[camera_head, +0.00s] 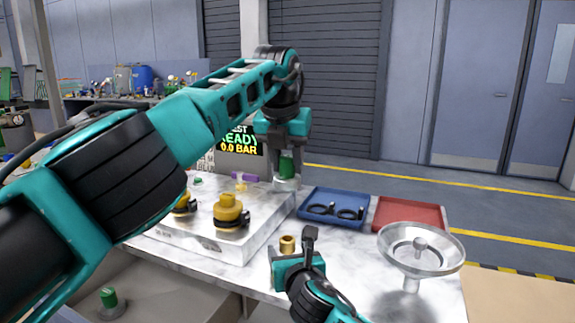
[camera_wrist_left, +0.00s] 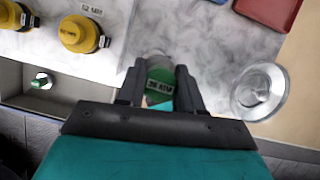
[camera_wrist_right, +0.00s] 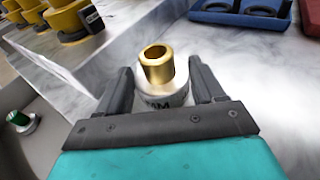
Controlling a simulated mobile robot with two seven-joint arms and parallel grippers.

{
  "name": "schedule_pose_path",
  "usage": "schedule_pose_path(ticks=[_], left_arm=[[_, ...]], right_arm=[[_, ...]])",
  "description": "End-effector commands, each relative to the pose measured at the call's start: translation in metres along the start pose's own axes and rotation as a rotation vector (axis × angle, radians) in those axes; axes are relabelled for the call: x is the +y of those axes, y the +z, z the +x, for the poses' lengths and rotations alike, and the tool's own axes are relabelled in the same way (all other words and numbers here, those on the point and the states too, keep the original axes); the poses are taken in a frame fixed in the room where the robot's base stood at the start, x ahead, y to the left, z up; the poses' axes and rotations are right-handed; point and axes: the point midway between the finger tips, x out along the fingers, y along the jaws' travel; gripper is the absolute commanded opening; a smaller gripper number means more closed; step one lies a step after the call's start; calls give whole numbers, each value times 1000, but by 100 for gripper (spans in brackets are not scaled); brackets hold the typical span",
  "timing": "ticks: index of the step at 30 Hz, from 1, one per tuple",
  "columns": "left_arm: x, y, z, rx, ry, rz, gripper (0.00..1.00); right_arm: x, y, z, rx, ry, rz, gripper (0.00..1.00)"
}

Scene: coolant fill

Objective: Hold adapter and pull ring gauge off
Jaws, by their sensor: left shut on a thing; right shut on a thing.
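My left gripper (camera_head: 286,170) is raised behind the right one, over the marble table. It is shut on a green piece (camera_wrist_left: 160,82) with a dark label and a silver end, upright in the head view. My right gripper (camera_head: 289,252) is low near the table's front. It is shut on a silver labelled cylinder (camera_wrist_right: 172,95), with a hollow brass piece (camera_wrist_right: 157,66) standing up from its top. The brass piece also shows in the head view (camera_head: 287,243). The two held things are apart. I cannot tell which part is the adapter and which the ring gauge.
Yellow capped fittings (camera_head: 231,212) stand on a white block (camera_head: 262,232) at left. A blue tray (camera_head: 333,194) holds black ringed parts, beside a red tray (camera_head: 409,203). A metal funnel (camera_head: 421,262) stands at right. Another green piece (camera_head: 108,297) sits in a recess. A screen (camera_head: 241,140) reads "0.0 BAR".

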Motion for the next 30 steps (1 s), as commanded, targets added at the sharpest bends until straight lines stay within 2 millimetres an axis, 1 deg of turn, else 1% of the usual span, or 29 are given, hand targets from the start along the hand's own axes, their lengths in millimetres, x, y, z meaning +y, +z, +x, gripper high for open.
schedule_pose_path(ticks=[1, 4, 5, 13, 23, 26, 30], left_arm=[[0, 0, 0, -1, 0, 1, 4], [0, 0, 0, -1, 0, 1, 4], [0, 0, 0, -1, 0, 1, 4], [0, 0, 0, 0, 0, 0, 4], [0, 0, 0, 0, 0, 0, 4], [0, 0, 0, 0, 0, 0, 4], [0, 0, 0, 0, 0, 0, 4]], right_arm=[[-1, -4, 0, 7, -3, 0, 34], [-1, -4, 0, 7, -3, 0, 34], [-1, -3, 0, 7, -3, 0, 71], [0, -1, 0, 3, -1, 0, 97], [0, 0, -2, 1, 0, 0, 98], [0, 0, -9, 0, 0, 0, 98], [0, 0, -27, 0, 1, 0, 98]])
